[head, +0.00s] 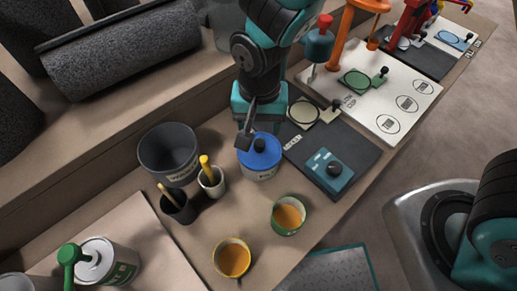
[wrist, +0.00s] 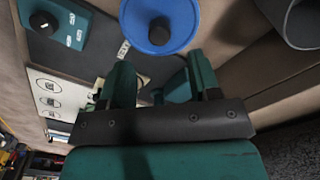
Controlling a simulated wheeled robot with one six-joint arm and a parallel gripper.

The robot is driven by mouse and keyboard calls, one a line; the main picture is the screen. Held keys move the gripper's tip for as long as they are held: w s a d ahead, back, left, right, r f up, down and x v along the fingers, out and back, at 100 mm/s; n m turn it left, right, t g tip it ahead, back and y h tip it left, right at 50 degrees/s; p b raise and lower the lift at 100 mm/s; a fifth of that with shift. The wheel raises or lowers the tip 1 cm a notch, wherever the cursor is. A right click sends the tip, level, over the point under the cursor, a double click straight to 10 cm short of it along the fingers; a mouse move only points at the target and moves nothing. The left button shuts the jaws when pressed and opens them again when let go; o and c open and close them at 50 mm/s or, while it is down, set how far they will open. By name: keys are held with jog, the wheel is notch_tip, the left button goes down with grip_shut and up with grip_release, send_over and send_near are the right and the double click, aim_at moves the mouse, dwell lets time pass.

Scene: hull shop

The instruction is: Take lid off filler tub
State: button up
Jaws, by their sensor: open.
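The filler tub (head: 259,172) is a pale round tub on the bench, just right of the middle row of pots. Its blue lid (head: 265,158) sits on top, with a black knob (head: 260,145) in the centre. The lid also shows at the top of the wrist view (wrist: 142,40), with its knob (wrist: 160,31). My gripper (head: 248,122) is just behind and above the lid in the head view. In the wrist view its two fingers (wrist: 162,78) are apart, with nothing between them, and point towards the lid. In the head view one finger overlaps the lid's back edge; contact cannot be told.
A dark bucket (head: 167,150), a white cup with a yellow handle (head: 212,184) and a black cup (head: 178,210) stand left of the tub. Two pots of orange stuff (head: 232,258) (head: 289,215) are in front. A dark mat with a blue knobbed box (head: 329,171) lies right.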

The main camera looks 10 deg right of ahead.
aim_at(259, 143)
jog(key=f, duration=0.4)
jog(key=f+b, duration=0.1)
jog(key=f, duration=0.1)
jog(key=shift+s+a+f, duration=0.1)
jog(key=shift+s+f, duration=0.2)
jog(key=shift+s, duration=0.05)
jog(key=shift+c, duration=0.2)
jog(key=c, duration=1)
